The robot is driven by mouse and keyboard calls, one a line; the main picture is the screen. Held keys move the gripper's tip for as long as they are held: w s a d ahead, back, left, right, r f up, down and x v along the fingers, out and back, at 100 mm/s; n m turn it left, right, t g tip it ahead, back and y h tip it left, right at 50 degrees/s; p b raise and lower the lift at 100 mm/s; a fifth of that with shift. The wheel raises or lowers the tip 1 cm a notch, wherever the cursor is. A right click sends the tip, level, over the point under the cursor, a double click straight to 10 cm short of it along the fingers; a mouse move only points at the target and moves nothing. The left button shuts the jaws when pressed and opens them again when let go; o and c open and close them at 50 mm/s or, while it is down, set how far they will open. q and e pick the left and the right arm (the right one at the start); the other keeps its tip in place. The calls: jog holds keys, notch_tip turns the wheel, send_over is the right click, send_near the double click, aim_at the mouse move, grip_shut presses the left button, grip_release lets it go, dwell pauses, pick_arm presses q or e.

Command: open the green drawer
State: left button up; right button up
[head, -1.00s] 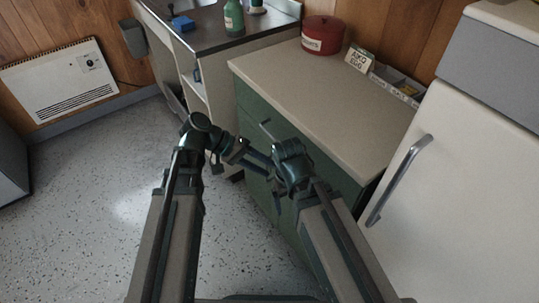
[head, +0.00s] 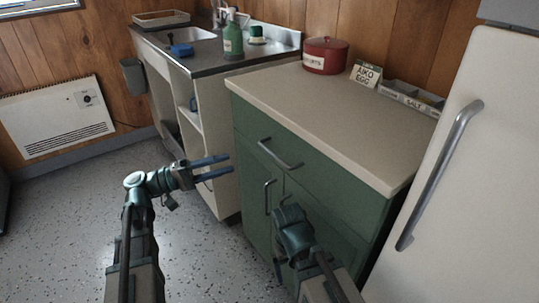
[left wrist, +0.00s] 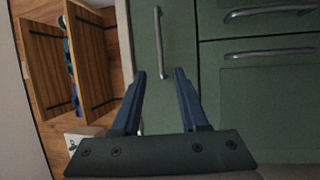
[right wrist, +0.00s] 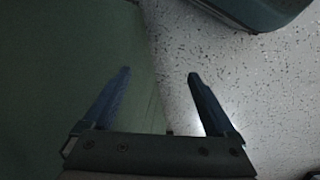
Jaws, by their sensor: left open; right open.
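The green drawer (head: 308,167) is the wide top front of the green cabinet under a beige worktop, in the head view. It is shut, with a bar handle (head: 280,155). In the left wrist view, which looks rolled sideways, this handle (left wrist: 159,40) runs upright just beyond the fingertips. My left gripper (head: 228,167) is open and empty, left of the drawer and apart from the handle. My right gripper (head: 278,264) is low before the cabinet doors, its fingers mostly hidden. In the right wrist view it (right wrist: 160,75) is open and empty beside a green surface.
Cabinet doors with bar handles (head: 268,196) lie below the drawer. A white fridge (head: 464,180) stands close on the right. A sink unit (head: 208,130) with open shelves stands on the left. A red pot (head: 325,57) is on the worktop.

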aim_at(269, 151)
pick_arm(q)
jog(key=p+x, duration=0.2)
jog(key=x, duration=1.1)
jog(key=shift+d, duration=0.15)
grip_shut()
dwell(1.0)
